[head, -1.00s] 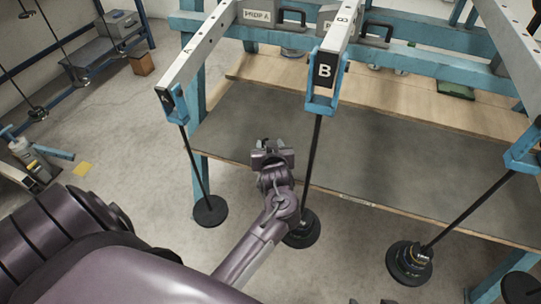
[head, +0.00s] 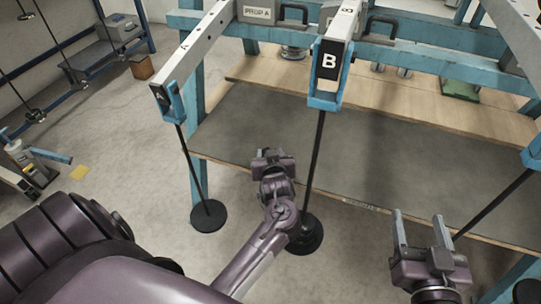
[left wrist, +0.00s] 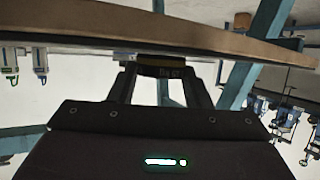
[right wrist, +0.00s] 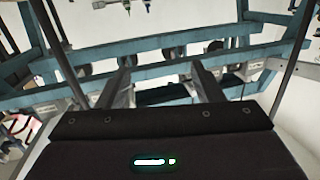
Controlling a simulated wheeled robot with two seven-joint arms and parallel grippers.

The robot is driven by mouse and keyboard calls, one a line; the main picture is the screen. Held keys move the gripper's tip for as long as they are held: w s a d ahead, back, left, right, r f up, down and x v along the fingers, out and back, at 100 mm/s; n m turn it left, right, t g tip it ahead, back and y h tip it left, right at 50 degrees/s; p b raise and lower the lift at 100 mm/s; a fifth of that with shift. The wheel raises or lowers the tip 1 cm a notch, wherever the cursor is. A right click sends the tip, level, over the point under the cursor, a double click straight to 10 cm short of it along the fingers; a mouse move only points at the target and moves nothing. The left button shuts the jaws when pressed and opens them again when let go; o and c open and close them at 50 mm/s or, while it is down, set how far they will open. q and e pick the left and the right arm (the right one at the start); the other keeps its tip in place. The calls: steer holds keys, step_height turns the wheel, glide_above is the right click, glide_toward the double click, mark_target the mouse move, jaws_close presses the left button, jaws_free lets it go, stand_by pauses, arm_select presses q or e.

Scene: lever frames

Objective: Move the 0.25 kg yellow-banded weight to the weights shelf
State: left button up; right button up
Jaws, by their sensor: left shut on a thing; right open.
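My left gripper (head: 270,160) is in front of the bench's near edge, between hangers A and B. The left wrist view shows it shut on a small dark weight (left wrist: 160,70) with a dull yellowish band. That weight is hard to make out in the head view. My right gripper (head: 420,240) is open and empty at the lower right, its fingers pointing toward the bench. In the right wrist view its fingers (right wrist: 160,85) are apart, with nothing between them. I cannot tell which surface is the weights shelf; a wooden ledge (head: 240,70) runs along the bench's back.
Lever A (head: 185,60) and lever B (head: 330,60) jut toward me. Hanger rods drop from them to dark discs: A's disc (head: 208,215) and B's stack (head: 305,235). The grey bench top (head: 270,115) is mostly clear. Open floor lies at left.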

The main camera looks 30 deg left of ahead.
arm_select(q)
steer(key=shift+f, duration=0.1)
steer(key=o, duration=1)
